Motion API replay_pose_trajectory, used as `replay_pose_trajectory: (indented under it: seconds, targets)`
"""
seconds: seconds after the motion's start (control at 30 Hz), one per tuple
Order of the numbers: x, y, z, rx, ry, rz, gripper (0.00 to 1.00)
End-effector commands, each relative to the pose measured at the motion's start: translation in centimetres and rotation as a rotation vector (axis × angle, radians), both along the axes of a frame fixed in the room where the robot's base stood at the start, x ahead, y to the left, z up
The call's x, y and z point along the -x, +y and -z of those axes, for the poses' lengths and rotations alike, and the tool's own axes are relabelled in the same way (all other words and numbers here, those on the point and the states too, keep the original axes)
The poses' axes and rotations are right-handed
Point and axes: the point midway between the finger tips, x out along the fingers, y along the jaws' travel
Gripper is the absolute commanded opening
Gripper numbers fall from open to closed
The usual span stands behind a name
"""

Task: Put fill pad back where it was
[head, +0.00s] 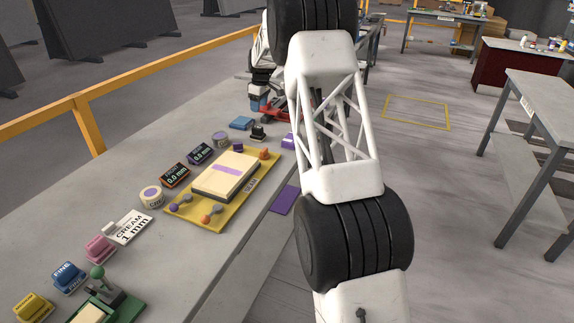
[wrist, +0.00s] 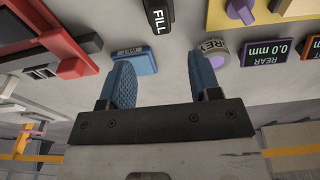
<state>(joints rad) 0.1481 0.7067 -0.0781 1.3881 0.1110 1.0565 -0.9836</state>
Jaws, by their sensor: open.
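The fill pad (wrist: 158,18), a small black block with a white FILL label, shows at the top edge of the wrist view, cut off by the frame. In the head view a small black block (head: 258,132) that looks like it stands on the bench near the far end. My gripper (wrist: 160,72) is open with blue ridged fingers and nothing between them. The pad lies beyond the fingertips, apart from them.
A blue block (wrist: 133,60) is close beside the left finger, and a round labelled puck (wrist: 215,52) beside the right one. A red and black object (wrist: 52,40) stands at left. The yellow board (head: 210,214) with a cream slab lies nearer along the bench.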

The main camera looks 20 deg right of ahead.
Motion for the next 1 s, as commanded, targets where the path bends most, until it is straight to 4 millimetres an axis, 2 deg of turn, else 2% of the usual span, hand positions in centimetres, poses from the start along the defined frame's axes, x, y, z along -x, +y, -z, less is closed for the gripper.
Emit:
replay_pose_trajectory:
  seconds: [0.17,0.37,0.7,1.0]
  targets:
    - [0.8,0.3,-0.9,0.001,-0.001,0.01,0.57]
    - [3.4,1.2,-3.5,0.003,-0.006,0.043,0.57]
    - [10.5,3.5,-9.1,0.008,-0.014,0.131,0.57]
    - [17.5,5.4,-13.1,0.008,-0.022,0.21,0.57]
